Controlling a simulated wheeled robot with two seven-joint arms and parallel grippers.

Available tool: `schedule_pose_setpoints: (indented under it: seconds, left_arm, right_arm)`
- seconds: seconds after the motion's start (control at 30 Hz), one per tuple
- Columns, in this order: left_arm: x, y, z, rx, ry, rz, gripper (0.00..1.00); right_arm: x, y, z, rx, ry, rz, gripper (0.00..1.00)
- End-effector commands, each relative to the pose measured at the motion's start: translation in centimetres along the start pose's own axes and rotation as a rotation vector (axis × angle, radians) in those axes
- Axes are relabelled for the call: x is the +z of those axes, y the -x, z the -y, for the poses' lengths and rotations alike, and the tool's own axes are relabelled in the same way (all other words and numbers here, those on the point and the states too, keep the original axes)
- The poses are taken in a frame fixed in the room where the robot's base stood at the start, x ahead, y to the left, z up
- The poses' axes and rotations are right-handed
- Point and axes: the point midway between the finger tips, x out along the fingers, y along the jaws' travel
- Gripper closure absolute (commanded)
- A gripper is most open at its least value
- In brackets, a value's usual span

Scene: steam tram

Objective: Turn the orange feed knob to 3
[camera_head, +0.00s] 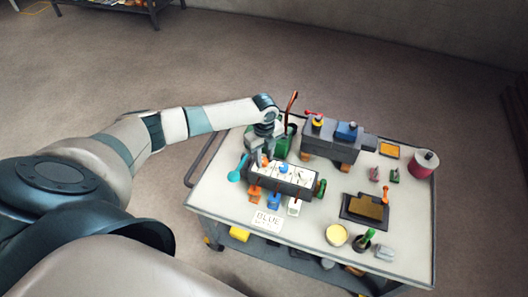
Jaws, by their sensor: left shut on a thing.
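A dark control box with a white top panel (294,174) stands on the cart, left of its middle. My left gripper (264,157) points down at the left end of this panel and is shut on the small orange knob (265,161), which it largely hides. I cannot read the knob's setting or the numbers around it. A blue knob (284,168) sits to its right on the same panel. My right gripper is out of view.
The grey-white cart top (225,196) holds a dark engine-like block (331,141) behind the box, a red cylinder (424,164) at the right and a dark tray (366,209). Orange, blue and white pieces stand before the box, near a "BLUE" card (267,220). The front right top is partly clear.

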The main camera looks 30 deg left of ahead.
Motion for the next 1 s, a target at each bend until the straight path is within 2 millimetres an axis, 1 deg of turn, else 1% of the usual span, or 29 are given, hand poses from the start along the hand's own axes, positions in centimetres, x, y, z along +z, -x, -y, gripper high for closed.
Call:
schedule_pose_setpoints:
  seconds: [0.03, 0.1, 0.13, 0.2, 1.0]
  left_arm:
    - [0.1, 0.5, 0.0, -0.001, 0.043, 0.001, 0.95]
    - [0.1, 0.6, 0.1, -0.001, 0.106, 0.001, 0.95]
    - [0.1, 0.6, 0.1, -0.001, 0.131, 0.001, 0.95]
    - [0.1, 0.5, 0.1, -0.001, 0.193, 0.001, 0.95]
    - [0.2, 0.5, 0.2, -0.003, 0.95, 0.001, 0.95]
  right_arm:
    - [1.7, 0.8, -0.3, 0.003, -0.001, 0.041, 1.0]
    - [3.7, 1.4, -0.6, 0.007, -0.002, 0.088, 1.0]
    - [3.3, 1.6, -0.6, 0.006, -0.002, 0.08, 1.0]
    - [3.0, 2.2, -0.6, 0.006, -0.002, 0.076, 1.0]
    - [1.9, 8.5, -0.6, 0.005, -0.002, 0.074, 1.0]
